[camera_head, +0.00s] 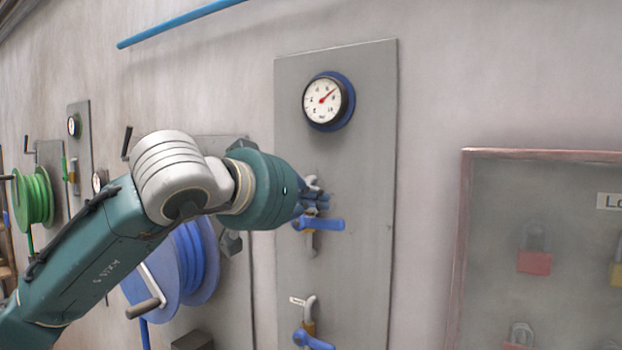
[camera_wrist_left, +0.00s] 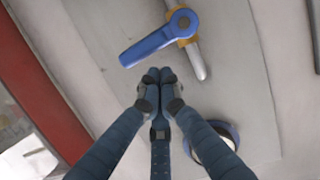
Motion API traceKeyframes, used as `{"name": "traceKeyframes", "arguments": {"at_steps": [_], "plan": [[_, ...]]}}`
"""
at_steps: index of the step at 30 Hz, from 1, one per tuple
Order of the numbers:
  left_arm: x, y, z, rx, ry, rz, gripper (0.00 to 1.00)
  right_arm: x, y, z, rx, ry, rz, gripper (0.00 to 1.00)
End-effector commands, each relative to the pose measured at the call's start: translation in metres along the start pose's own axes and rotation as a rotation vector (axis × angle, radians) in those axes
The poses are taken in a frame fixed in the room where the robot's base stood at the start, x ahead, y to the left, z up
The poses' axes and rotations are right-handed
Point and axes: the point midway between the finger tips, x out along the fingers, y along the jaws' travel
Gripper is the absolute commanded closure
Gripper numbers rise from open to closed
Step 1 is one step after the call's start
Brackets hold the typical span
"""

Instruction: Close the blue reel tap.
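A tap with a blue lever (camera_head: 322,224) sits on a grey wall panel (camera_head: 362,150), below a round gauge (camera_head: 324,101). Its lever (camera_wrist_left: 150,42) lies roughly crosswise to its pipe (camera_wrist_left: 197,60) in the wrist view, with a brass body (camera_wrist_left: 172,14). My left gripper (camera_head: 322,200) is just above this lever in the head view. In the wrist view its fingers (camera_wrist_left: 160,74) are together at the tips, hold nothing, and appear apart from the lever. A second blue-levered tap (camera_head: 314,341) with a small unreadable tag is partly cut off below. My right gripper is out of view.
A blue reel (camera_head: 200,262) with a crank stands left of the panel, partly behind my left arm. A green reel (camera_head: 38,198) is farther left. A red-framed case with padlocks (camera_head: 534,262) is on the right. The wall between panel and case is bare.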

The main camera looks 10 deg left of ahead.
Motion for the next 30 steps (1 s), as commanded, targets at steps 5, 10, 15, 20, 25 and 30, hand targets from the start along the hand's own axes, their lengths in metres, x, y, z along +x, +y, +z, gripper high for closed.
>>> {"name": "traceKeyframes", "arguments": {"at_steps": [5, 10, 15, 20, 25, 30], "plan": [[0.001, 0.000, 0.006, -0.001, 0.000, 0.000, 1.00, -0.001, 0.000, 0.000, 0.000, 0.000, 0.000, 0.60], [0.001, 0.000, 0.006, -0.001, 0.000, 0.000, 1.00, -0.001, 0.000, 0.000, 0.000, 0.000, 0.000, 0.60], [0.002, 0.001, 0.011, 0.000, 0.000, 0.000, 1.00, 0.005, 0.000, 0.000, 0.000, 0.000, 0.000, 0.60], [0.005, 0.003, 0.021, 0.001, 0.001, -0.001, 1.00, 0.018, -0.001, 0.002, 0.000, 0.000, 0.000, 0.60], [0.005, 0.003, 0.020, 0.000, -0.003, -0.001, 1.00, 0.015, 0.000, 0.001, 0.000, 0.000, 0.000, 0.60], [0.004, 0.004, 0.020, 0.000, -0.005, 0.000, 1.00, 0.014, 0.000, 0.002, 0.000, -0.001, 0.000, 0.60]]}}
